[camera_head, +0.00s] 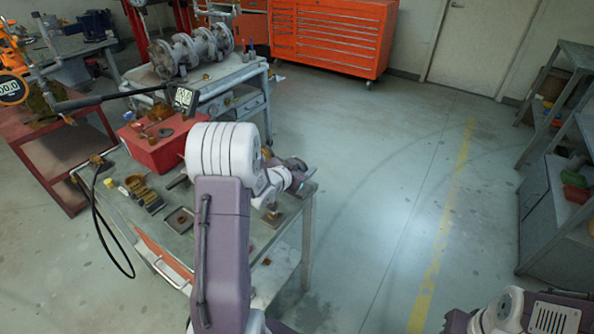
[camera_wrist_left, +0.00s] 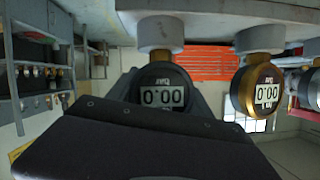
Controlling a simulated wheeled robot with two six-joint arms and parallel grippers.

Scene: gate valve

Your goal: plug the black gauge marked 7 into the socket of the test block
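My left gripper (camera_head: 296,174) is over the right end of the grey workbench (camera_head: 290,207), partly hidden by my own arm. In the left wrist view, which appears upside down, a black digital gauge (camera_wrist_left: 163,88) reading 00.0 is directly in front of the gripper's dark body, among its dark parts. It meets a pale round base (camera_wrist_left: 160,33). I cannot tell whether the fingers touch it. A brass-rimmed gauge (camera_wrist_left: 262,90) stands beside it, with part of another at the edge. No number 7 is legible. I cannot identify the test block or its socket with certainty. My right gripper is out of view.
A red box (camera_head: 160,155) with small parts on top stands on the bench. A black hose (camera_head: 98,225) hangs at the left edge.

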